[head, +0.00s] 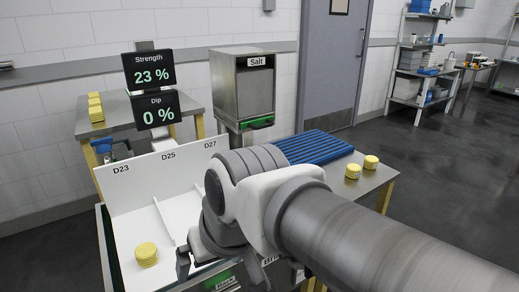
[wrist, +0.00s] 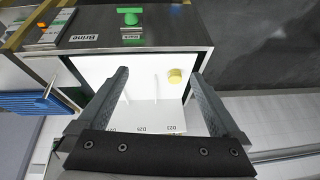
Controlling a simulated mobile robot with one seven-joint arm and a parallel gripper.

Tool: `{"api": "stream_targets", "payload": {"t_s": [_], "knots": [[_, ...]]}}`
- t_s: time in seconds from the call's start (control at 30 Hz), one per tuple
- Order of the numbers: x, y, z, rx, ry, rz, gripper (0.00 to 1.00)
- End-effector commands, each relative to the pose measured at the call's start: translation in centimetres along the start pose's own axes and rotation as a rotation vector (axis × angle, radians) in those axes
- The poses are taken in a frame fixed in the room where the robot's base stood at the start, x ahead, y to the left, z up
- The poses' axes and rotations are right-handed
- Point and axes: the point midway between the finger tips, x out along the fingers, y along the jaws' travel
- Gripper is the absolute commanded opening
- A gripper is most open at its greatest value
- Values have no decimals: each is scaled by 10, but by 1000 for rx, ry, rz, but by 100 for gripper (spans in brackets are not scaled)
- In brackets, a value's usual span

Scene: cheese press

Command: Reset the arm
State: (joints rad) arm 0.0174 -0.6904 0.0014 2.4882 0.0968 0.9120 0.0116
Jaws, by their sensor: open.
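My gripper (wrist: 158,95) is open and empty in the wrist view. Its two dark fingers are spread above the white divided tray (wrist: 112,78). In the head view my gripper is partly hidden by my own arm, with a dark finger (head: 183,264) showing over the front of the tray (head: 128,208). The tray's back panel reads D23, D25 and D27. A yellow cheese (head: 147,254) sits in the D23 compartment, left of my gripper. The same cheese (wrist: 175,76) shows in the wrist view, apart from the fingers.
A Salt box (head: 241,90) stands behind the tray. Displays read Strength 23% (head: 148,68) and Dip 0% (head: 157,109). A blue ribbed mat (head: 315,146) and two yellow cheeses (head: 371,162) lie on the right table.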

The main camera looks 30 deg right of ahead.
Motion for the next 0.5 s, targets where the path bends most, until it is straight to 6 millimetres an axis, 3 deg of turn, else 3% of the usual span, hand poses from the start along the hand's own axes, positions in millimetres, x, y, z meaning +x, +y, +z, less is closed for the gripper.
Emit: {"api": "stream_targets", "payload": {"t_s": [0.2,0.5], "knots": [[-11,13,-1,-88,61,68,100],[-12,13,-2,-89,60,68,100]]}}
